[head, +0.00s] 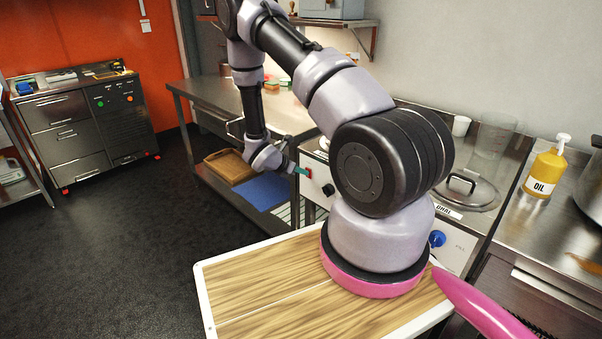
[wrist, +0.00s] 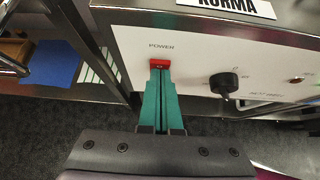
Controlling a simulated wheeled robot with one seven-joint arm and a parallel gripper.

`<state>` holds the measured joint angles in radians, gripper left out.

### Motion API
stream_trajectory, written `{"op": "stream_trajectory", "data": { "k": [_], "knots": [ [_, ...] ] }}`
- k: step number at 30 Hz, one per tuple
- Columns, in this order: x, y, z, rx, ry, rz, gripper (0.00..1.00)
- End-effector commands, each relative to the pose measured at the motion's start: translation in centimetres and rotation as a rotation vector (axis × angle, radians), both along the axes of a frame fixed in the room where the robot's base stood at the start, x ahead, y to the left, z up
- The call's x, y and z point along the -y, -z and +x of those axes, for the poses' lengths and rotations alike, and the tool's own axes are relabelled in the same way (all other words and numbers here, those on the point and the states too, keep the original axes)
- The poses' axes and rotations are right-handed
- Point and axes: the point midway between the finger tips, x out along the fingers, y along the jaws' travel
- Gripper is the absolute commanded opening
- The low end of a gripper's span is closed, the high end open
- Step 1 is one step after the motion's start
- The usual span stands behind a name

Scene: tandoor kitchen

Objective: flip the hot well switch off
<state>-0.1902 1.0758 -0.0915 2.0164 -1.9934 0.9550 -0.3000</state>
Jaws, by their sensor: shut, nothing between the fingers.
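The hot well's front panel (wrist: 200,62) is white. In the wrist view it carries a red rocker switch (wrist: 159,64) under the word POWER. My gripper (wrist: 160,76), with teal fingers, is shut and empty. Its fingertips are at the lower edge of the red switch, touching it or very close; I cannot tell which. The tips hide part of the switch, and its on or off position is not readable. In the head view my gripper (head: 304,171) is at the left end of the panel (head: 316,180).
A black knob (wrist: 225,84) and a small red indicator (wrist: 297,80) are right of the switch. A KORMA label (wrist: 240,5) is above. A steel table with a wooden tray (head: 229,166) and blue board (head: 262,191) on its lower shelf stands left. The floor is clear.

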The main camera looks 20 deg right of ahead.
Motion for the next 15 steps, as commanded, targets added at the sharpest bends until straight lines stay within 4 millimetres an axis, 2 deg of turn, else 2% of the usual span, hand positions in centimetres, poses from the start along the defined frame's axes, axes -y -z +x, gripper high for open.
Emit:
{"op": "stream_trajectory", "data": {
  "k": [2,15],
  "knots": [
    [0.57,-0.26,0.25,0.0,-0.001,0.001,0.0],
    [0.49,-0.89,0.22,0.001,0.0,0.0,0.0]
  ]
}}
